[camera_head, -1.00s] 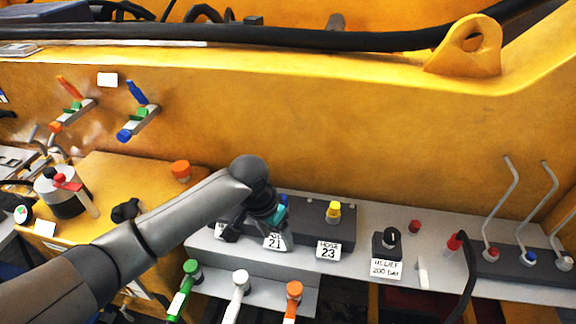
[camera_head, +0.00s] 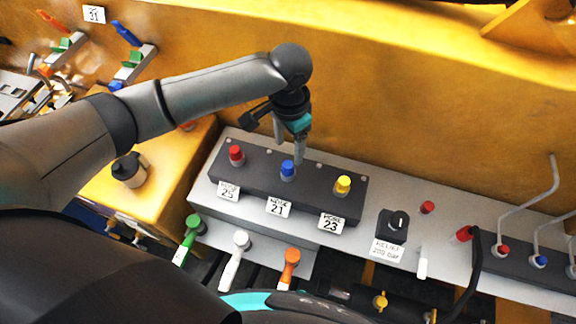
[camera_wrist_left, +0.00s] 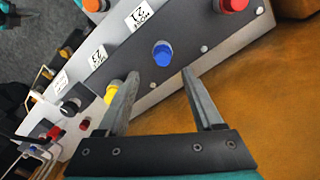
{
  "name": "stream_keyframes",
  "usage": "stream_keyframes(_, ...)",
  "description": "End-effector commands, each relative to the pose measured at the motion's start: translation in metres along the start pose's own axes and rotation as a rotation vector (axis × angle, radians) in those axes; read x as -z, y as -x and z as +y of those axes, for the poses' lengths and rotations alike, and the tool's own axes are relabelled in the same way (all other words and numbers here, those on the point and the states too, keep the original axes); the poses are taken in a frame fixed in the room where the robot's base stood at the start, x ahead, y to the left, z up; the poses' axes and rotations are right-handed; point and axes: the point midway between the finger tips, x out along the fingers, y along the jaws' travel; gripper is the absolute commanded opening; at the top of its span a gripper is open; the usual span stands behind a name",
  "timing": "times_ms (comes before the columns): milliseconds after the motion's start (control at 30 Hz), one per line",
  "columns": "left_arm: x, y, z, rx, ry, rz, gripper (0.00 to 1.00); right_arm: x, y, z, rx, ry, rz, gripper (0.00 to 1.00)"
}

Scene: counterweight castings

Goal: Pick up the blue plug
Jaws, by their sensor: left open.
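The blue plug (camera_head: 288,169) stands in the middle of a dark block, between a red plug (camera_head: 236,154) and a yellow plug (camera_head: 343,185). A label reading 21 (camera_head: 279,207) is in front of it. My left gripper (camera_head: 289,154) is open, above and just behind the blue plug, with its fingers pointing down. In the left wrist view the blue plug (camera_wrist_left: 162,54) lies beyond the open fingertips (camera_wrist_left: 160,78), with nothing between the fingers. The yellow plug (camera_wrist_left: 112,92) shows beside one finger there. My right gripper is not in view.
A black relief knob (camera_head: 393,224) and a small red cap (camera_head: 428,207) stand right of the block. Green (camera_head: 190,232), white (camera_head: 239,243) and orange (camera_head: 291,257) handles are in front. A yellow wall (camera_head: 400,100) rises behind.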

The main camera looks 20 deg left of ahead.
Motion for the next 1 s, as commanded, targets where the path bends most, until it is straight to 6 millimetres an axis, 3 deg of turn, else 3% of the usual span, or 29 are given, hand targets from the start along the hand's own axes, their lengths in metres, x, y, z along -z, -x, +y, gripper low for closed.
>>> stream_keyframes(100,0.0,-0.019,0.0,-0.002,0.0,-0.002,0.68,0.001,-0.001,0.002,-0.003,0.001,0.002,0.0)
stream_keyframes(367,0.0,-0.037,-0.001,0.0,0.001,0.0,0.68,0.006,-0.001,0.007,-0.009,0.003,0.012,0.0)
stream_keyframes(633,-0.001,-0.074,-0.004,-0.001,0.001,-0.001,0.68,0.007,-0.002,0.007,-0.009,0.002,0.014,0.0)
stream_keyframes(967,-0.001,-0.08,-0.004,0.0,0.0,0.002,0.68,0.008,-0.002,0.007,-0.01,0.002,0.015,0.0)
stream_keyframes(1000,-0.001,-0.08,-0.004,0.0,0.0,0.002,0.64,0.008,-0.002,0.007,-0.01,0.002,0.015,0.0)
